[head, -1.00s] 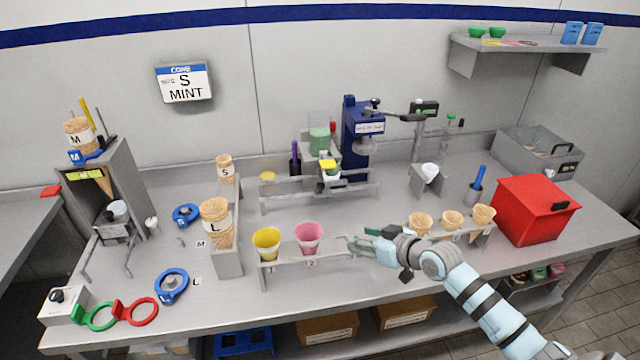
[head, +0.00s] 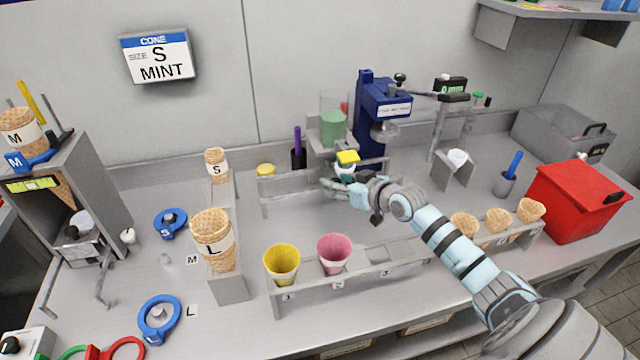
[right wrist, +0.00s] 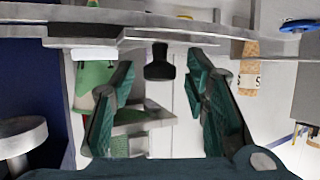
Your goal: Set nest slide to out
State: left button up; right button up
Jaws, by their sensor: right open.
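The blue press (head: 383,105) stands at the back middle, with a grey bracket (head: 330,140) and a green cylinder (head: 333,126) to its left. I cannot tell for sure which part is the nest slide. My right gripper (head: 335,187) is just below the yellow block, behind the front rack. In the right wrist view its two teal fingers (right wrist: 160,105) are apart and empty. A black knob (right wrist: 160,62) shows in the gap between them, ahead. My left gripper is out of view.
A grey rail (head: 275,192) stands close around the right gripper. The front rack (head: 385,262) holds a yellow cup (head: 282,264) and a pink cup (head: 333,253). Cones stand to the left and right. A red box (head: 577,200) is at the right.

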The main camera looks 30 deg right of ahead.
jog(key=shift+w+f, duration=0.35)
jog(key=shift+w, duration=0.15)
jog(key=shift+r, duration=0.15)
jog(key=shift+r+v, duration=0.2)
jog(key=shift+v, duration=0.7)
jog(key=shift+c, duration=1.2)
jog(key=shift+w+f, duration=0.1)
jog(key=shift+w, duration=0.05)
jog(key=c, duration=0.3)
jog(key=shift+w, duration=0.1)
jog(key=c, duration=0.3)
jog(key=shift+a, duration=0.1)
grip_shut()
jog(key=shift+w+a, duration=0.15)
jog(key=shift+a, duration=0.15)
pick_arm(q)
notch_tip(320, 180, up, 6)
jog(key=p, duration=0.6)
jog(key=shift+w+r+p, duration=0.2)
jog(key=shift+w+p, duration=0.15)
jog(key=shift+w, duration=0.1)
pick_arm(e)
jog(key=w+a, duration=0.3)
jog(key=a, duration=0.5)
jog(key=w+a, duration=0.3)
jog(key=a, duration=0.6)
jog(key=shift+a, duration=0.25)
jog(key=shift+f, duration=0.1)
